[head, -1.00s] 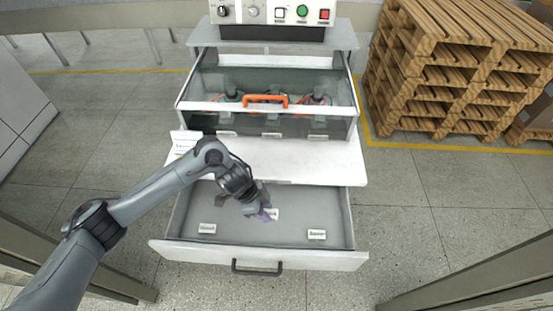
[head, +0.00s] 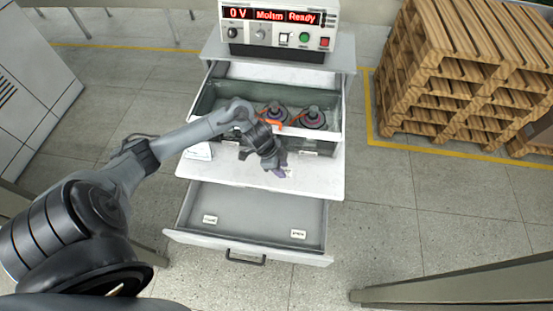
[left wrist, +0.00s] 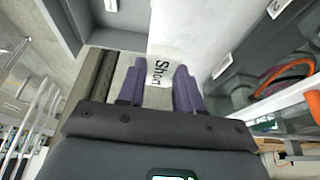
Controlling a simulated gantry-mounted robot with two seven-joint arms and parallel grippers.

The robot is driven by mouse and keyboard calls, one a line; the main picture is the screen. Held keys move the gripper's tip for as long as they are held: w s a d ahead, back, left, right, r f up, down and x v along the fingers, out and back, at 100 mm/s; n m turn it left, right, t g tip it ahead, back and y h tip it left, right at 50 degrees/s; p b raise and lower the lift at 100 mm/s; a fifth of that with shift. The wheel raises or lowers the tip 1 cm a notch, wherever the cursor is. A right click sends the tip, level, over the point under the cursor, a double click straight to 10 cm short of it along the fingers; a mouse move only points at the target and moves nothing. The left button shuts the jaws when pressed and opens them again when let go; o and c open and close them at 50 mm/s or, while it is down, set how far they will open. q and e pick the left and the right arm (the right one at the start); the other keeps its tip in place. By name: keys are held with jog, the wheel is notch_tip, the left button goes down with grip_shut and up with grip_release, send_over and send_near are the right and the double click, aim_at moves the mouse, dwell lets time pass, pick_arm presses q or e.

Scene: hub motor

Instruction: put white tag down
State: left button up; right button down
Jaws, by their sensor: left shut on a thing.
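My left gripper (head: 281,172) is shut on a white tag, with its purple fingers pointing down over the white work surface (head: 323,184). In the left wrist view the white tag (left wrist: 161,73) shows between the two purple fingers, with the dark word "Short" on it. In the head view the tag is mostly hidden by the fingers and blends with the white surface. I cannot tell whether it touches the surface. My right gripper is not in view.
Below, an open grey drawer (head: 255,205) holds two white tags, left (head: 210,219) and right (head: 298,234). Behind the surface, an open clear-fronted drawer holds motors (head: 313,119) with orange cables. A tester (head: 277,32) stands on top. A paper (head: 198,151) lies at the surface's left.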

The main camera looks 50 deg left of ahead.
pick_arm(q)
jog(key=shift+a+r, duration=0.25)
jog(key=b, duration=0.2)
send_over(258, 168)
notch_tip(258, 168, down, 7)
jog(key=shift+a+r, duration=0.1)
jog(key=shift+a, duration=0.05)
jog(key=shift+f, duration=2)
jog(key=shift+f+b, duration=0.2)
jog(key=shift+b, duration=0.1)
jog(key=o, duration=1)
jog(key=shift+r, duration=0.1)
